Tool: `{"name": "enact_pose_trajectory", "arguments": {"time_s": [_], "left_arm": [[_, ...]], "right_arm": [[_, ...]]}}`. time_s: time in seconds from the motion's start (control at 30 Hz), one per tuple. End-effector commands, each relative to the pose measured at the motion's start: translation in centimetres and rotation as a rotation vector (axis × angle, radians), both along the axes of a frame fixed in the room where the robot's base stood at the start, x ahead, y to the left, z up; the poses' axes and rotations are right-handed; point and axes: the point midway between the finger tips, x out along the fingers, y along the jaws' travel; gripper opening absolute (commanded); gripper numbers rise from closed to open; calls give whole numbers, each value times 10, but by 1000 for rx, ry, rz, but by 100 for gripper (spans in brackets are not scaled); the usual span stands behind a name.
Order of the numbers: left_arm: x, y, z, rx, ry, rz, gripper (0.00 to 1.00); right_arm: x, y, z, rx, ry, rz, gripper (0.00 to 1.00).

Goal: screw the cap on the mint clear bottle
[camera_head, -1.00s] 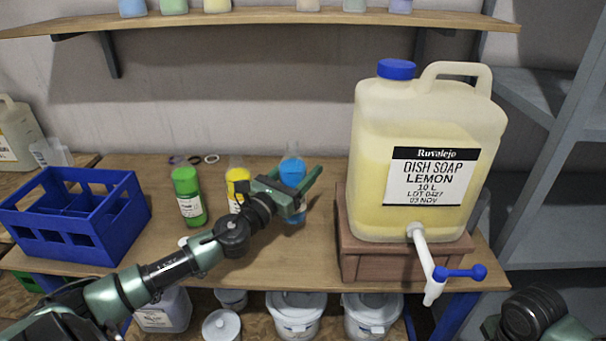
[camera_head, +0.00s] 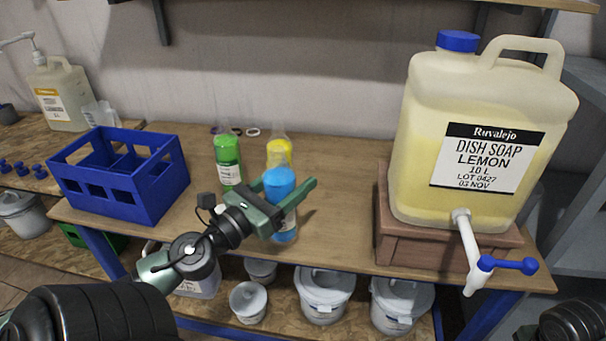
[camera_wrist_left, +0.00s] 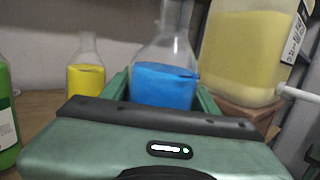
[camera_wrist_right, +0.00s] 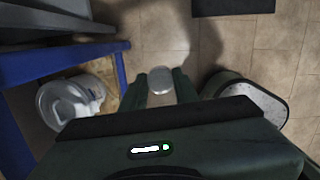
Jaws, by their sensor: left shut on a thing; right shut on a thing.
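A clear bottle with blue liquid (camera_head: 280,183) is held upright by my left gripper (camera_head: 290,198), near the front of the table. In the left wrist view the blue bottle (camera_wrist_left: 165,84) sits between the fingers, its clear neck reaching out of the frame top. A green bottle (camera_head: 228,160) and a yellow bottle (camera_head: 279,152) stand behind it; the yellow one is partly hidden. No label tells me which is mint. My right gripper (camera_wrist_right: 162,86) is shut on a small pale round thing (camera_wrist_right: 160,75), perhaps the cap, over the floor area.
A blue crate (camera_head: 118,190) stands at the left. A large lemon soap drum (camera_head: 420,150) with a tap (camera_head: 470,250) stands on a wooden block (camera_head: 400,240) at the right. Small rings (camera_head: 252,132) lie at the back. White tubs (camera_head: 325,300) stand below.

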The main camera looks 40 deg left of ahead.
Motion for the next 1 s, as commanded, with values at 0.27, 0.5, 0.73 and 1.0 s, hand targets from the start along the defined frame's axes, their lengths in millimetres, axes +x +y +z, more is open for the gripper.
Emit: {"name": "enact_pose_trajectory", "arguments": {"time_s": [0.27,0.5,0.73,1.0], "left_arm": [[-4,0,2,2,-2,-1,0],[-3,0,2,2,-2,-1,31],[-3,0,2,2,-2,-1,0],[-3,0,2,2,-2,-1,0]], "right_arm": [[0,0,0,0,0,0,0],[0,0,-1,0,0,0,0],[0,0,-1,0,0,0,0],[0,0,-1,0,0,0,0]]}}
